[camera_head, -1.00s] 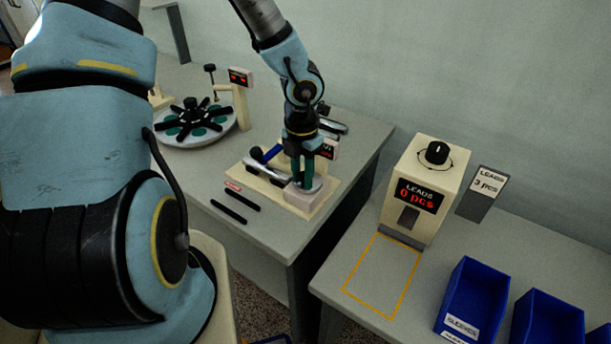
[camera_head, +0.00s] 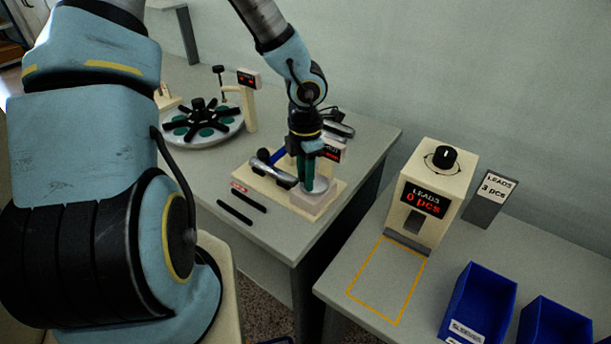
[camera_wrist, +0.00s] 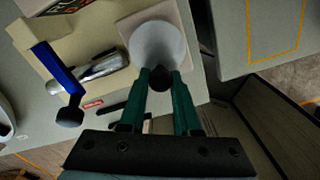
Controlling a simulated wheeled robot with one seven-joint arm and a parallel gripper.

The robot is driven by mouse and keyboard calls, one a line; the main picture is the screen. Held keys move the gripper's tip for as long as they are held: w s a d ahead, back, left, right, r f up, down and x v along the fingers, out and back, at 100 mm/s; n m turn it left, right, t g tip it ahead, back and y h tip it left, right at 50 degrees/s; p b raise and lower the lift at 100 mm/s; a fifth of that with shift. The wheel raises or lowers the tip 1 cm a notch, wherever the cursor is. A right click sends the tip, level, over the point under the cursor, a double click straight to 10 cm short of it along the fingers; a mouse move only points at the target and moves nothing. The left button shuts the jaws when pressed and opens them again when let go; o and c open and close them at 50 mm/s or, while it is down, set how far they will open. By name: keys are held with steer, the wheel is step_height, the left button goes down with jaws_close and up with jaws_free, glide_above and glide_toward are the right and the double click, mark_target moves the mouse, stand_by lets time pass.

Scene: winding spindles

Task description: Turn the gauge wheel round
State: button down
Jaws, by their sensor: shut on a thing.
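The gauge wheel looks like a pale round disc (camera_head: 322,188) on a block at the front end of a cream fixture (camera_head: 252,180). The disc also shows in the wrist view (camera_wrist: 157,42). My gripper (camera_head: 308,188) points down over the disc. In the wrist view, its green fingers (camera_wrist: 159,76) close around a small dark knob (camera_wrist: 160,78) at the disc's near edge. The knob is mostly hidden by the fingers in the head view. A silver cylinder (camera_wrist: 100,68) and a blue lever (camera_wrist: 55,66) sit on the fixture beside the disc.
A small red-digit display (camera_head: 333,151) stands behind the fixture, partly hidden by my gripper. Two black bars (camera_head: 235,211) lie in front. A round rack with black arms (camera_head: 200,122) stands to the left. A LEADS dispenser (camera_head: 432,195) and blue bins (camera_head: 478,300) are on the right table.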

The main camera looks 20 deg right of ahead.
steer(key=shift+d, duration=0.1)
steer(key=c, duration=0.6)
jaws_free()
step_height(320, 180, up, 11)
steer(key=shift+f, duration=0.1)
